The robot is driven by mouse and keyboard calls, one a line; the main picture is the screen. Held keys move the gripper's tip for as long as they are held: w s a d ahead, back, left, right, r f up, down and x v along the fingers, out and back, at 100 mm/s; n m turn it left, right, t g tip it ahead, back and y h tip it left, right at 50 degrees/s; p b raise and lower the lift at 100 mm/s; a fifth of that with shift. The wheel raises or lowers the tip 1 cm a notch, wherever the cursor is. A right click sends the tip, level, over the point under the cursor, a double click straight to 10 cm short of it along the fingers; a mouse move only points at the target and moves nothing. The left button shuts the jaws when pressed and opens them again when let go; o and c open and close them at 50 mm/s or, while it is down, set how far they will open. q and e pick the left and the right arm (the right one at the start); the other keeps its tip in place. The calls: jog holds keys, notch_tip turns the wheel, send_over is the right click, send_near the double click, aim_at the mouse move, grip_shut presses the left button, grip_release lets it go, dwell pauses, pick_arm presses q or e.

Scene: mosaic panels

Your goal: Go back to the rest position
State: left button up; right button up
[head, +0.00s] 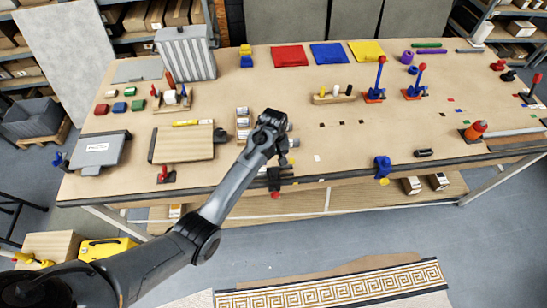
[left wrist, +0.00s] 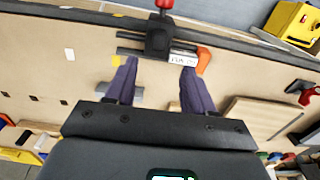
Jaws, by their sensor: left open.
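My left arm reaches in from the lower left in the head view, and its gripper (head: 274,150) is over the front edge of the workbench (head: 340,145). In the left wrist view the two dark fingers of this gripper (left wrist: 158,75) are apart with nothing held between them. A black clamp (left wrist: 158,38) with a red knob sits on the bench edge beyond the fingertips; it also shows below the gripper in the head view (head: 275,180). I cannot tell the exact gap between fingers and clamp. My right gripper is in neither view.
A wooden board (head: 185,143) and a grey case (head: 100,150) lie left of the gripper. A blue clamp (head: 382,165) stands on the front edge to the right. Red, blue (head: 329,54) and yellow packs lie at the back. Bare bench lies right of the gripper.

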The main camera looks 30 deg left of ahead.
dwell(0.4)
pick_arm(q)
jog(key=s+f+g+p, duration=0.1)
jog(key=s+f+g, duration=0.2)
jog(key=s+f, duration=0.9)
jog(key=s+m+p, duration=0.1)
jog(key=s+m, duration=0.1)
jog(key=s, duration=1.6)
jog(key=s+d+r+m+t+p, duration=0.1)
jog(key=s+d+r+m+t, duration=0.15)
jog(key=s+r, duration=0.25)
jog(key=w+d+r+m+t, duration=0.1)
jog(key=w+r+m+t, duration=0.1)
jog(key=r, duration=0.5)
jog(key=w+d+r+m+t, duration=0.1)
jog(key=r+m+t, duration=0.1)
jog(key=r, duration=0.5)
jog(key=shift+w+d+m, duration=0.35)
jog(key=shift+d+m, duration=0.05)
jog(key=shift+m, duration=0.25)
